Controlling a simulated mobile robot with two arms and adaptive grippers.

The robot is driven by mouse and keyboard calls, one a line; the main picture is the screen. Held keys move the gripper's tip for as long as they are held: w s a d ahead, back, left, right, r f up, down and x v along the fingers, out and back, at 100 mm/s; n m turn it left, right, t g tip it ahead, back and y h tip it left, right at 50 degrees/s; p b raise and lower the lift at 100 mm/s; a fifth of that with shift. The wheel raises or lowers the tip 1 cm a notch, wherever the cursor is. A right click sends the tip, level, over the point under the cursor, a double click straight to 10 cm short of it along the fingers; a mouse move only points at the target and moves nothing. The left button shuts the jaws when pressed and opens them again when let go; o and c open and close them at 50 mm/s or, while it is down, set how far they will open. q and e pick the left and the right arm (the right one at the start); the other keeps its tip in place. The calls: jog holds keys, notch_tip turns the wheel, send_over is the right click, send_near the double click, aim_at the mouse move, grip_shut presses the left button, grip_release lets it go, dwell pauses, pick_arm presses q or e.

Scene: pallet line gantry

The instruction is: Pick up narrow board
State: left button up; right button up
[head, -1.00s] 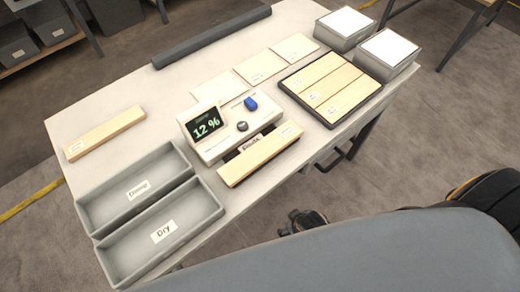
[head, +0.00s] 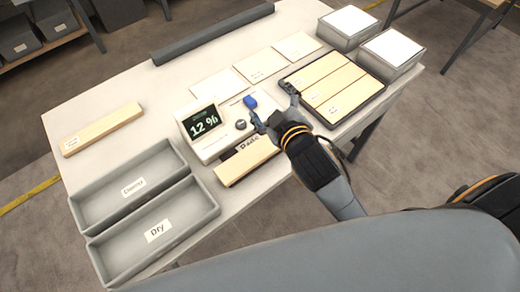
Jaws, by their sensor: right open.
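One narrow wooden board (head: 102,130) lies alone at the left of the table. Another narrow board (head: 245,161) lies at the front of the moisture meter (head: 205,124), its right end partly hidden by my right gripper. Several boards (head: 325,84) lie side by side in a dark tray at the right. My right gripper (head: 269,100) is open and empty, its fingers spread between the meter's blue knob (head: 250,102) and the tray. I cannot tell its height above the table. My left gripper is not in view.
Two grey bins, labelled Damp (head: 130,187) and Dry (head: 157,232), stand at the front left. Pale flat cards (head: 261,66) lie behind the meter. Two white-topped grey boxes (head: 391,51) stand at the back right, and a dark bar (head: 213,34) lies along the back edge.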

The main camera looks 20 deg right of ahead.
jog(key=a+r+n+t+y, duration=0.2)
jog(key=a+r+n+y, duration=0.6)
jog(key=r+n, duration=0.15)
jog(key=a+r+n+t+y, duration=0.2)
jog(key=a+r+n+y, duration=0.5)
jog(key=r+n, duration=0.3)
jog(key=s+a+n+g+y, duration=0.7)
jog(key=a+n+g, duration=0.2)
jog(key=n+g, duration=0.6)
jog(key=n+g+h, duration=0.4)
jog(key=n+h, duration=1.2)
jog(key=h, duration=0.6)
send_near(260, 150)
notch_tip(260, 150, down, 2)
jog(key=shift+f+p, duration=0.2)
jog(key=shift+p, duration=0.75)
jog(key=shift+a+f, duration=0.1)
jog(key=shift+f, duration=0.45)
jog(key=shift+s+f+p, duration=0.1)
jog(key=shift+f+p, duration=0.25)
jog(key=shift+p, duration=0.05)
notch_tip(260, 150, down, 4)
jog(key=shift+r+p, duration=0.2)
jog(key=shift+p, duration=0.6)
jog(key=shift+f, duration=0.45)
